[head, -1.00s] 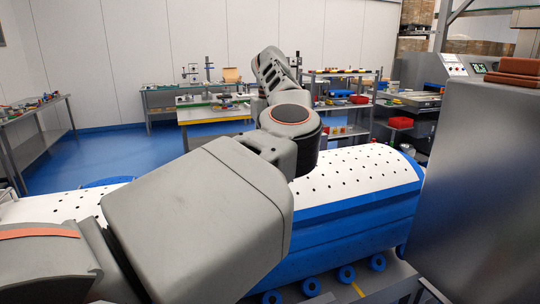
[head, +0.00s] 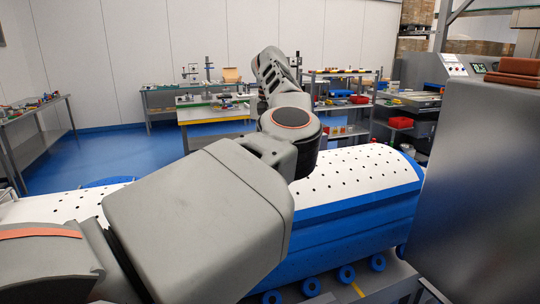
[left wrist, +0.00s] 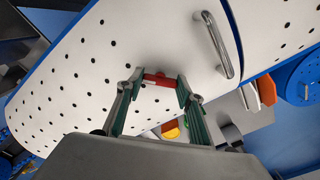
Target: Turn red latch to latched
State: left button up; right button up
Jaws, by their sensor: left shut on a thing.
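The bar lies roughly across the picture, tilted slightly. In the head view my left arm hides the latch and the gripper. The large tub (head: 350,215), with a white perforated top and blue sides, lies behind my arm. My right gripper is in neither view.
A metal handle (left wrist: 218,45) stands out from the white panel near the gripper. A large grey cabinet (head: 480,185) stands close at the right of the head view. Work tables (head: 215,113) and shelves stand farther back, with open blue floor (head: 100,157) at the left.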

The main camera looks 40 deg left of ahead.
pick_arm(q)
jog(key=m, duration=0.4)
jog(key=shift+m, duration=2.3)
jog(key=o, duration=1.1)
notch_tip(320, 180, up, 12)
jog(key=shift+f, duration=0.1)
